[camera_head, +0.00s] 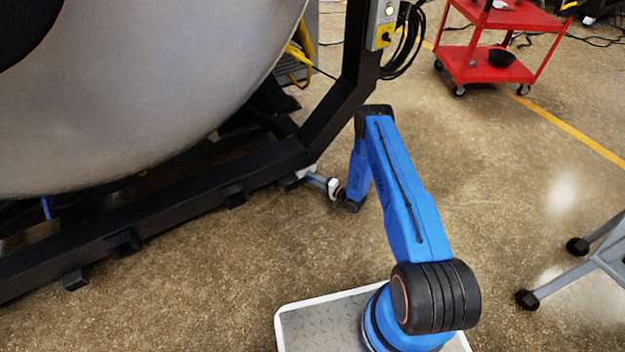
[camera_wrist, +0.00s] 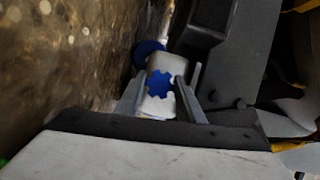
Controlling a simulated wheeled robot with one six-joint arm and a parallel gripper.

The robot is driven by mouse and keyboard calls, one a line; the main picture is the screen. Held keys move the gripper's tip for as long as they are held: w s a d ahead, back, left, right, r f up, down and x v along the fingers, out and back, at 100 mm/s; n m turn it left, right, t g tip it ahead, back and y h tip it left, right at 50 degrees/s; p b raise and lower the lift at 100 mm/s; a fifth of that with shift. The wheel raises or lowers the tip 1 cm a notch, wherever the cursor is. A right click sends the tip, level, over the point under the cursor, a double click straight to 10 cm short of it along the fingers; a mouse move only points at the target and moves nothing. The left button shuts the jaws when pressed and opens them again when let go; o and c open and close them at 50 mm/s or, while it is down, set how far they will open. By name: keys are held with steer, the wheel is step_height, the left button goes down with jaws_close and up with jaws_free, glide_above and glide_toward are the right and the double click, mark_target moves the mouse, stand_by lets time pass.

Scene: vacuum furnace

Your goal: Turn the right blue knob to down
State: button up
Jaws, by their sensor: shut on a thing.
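In the wrist view, a blue knob (camera_wrist: 160,85) with a notched rim sits between the two fingers of my gripper (camera_wrist: 160,97). The fingers are closed on it, one on each side. A second round blue part (camera_wrist: 148,50), perhaps the other knob, shows just beyond, partly hidden by a pale grey block (camera_wrist: 168,62). I cannot tell from the notched rim which way the held knob points. In the head view, my gripper (camera_head: 318,183) reaches left, low to the floor, to the foot of the black furnace frame. The knobs cannot be made out there.
The black frame (camera_head: 180,205) runs low along the floor under the large grey furnace vessel (camera_head: 150,90). A black post (camera_head: 345,100) with a yellow-and-grey switch box (camera_head: 383,28) rises close beside my arm. A red cart (camera_head: 490,60) stands far back right.

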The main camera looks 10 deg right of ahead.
steer(key=shift+d, duration=0.1)
steer(key=o, duration=1.1)
steer(key=shift+c, duration=0.2)
steer(key=v, duration=1.7)
steer(key=shift+s+d, duration=0.1)
steer(key=shift+d, duration=0.05)
